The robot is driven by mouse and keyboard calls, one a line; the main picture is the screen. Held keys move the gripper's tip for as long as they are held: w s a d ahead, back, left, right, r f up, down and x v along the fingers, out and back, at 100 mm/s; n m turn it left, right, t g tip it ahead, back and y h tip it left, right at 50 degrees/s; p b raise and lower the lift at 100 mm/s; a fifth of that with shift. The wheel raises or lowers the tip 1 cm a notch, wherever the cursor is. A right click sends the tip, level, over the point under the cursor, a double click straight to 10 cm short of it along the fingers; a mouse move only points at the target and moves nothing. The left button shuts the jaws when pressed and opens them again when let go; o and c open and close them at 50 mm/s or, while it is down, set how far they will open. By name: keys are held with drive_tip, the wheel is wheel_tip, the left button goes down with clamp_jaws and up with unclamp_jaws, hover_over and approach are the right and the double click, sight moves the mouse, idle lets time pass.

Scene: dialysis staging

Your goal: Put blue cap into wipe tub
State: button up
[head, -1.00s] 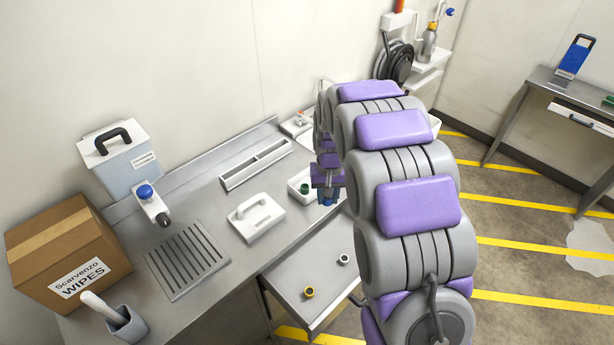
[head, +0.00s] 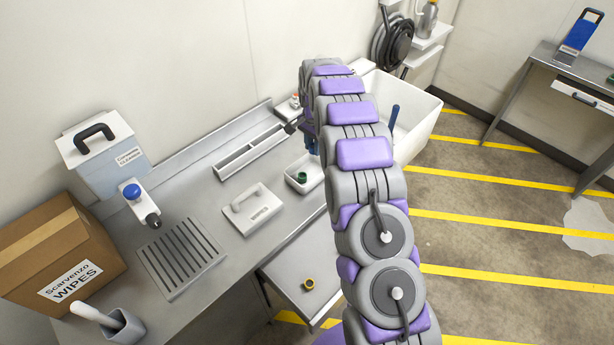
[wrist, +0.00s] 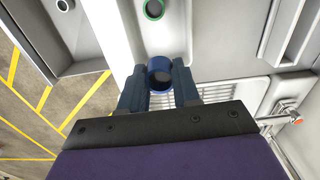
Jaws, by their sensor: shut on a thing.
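The blue cap (wrist: 160,73) is a short ring between the two dark blue fingers of my gripper (wrist: 160,84), which is shut on it. In the head view my gripper (head: 312,146) hangs at the back right of the small white open tub (head: 290,182), and the cap cannot be made out there. A green cap (head: 302,177) sits in this tub; it also shows as a green ring in the wrist view (wrist: 145,12). I see no label on the tub. In the wrist view the held cap is apart from the green one.
A white handled lid (head: 268,212) lies left of the small tub. A long divided tray (head: 222,172) is behind it. An open drawer (head: 290,300) holds a yellow ring (head: 309,284). A large white bin (head: 425,125) stands right of my arm. A tap (wrist: 292,112) shows in the wrist view.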

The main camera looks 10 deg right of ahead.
sight(313, 172)
drive_tip(key=shift+w+d+f, duration=0.1)
drive_tip(key=shift+f, duration=0.55)
wheel_tip(313, 172, down, 9)
drive_tip(key=shift+f+b, duration=0.1)
drive_tip(key=shift+b, duration=1.05)
drive_tip(key=o, duration=1)
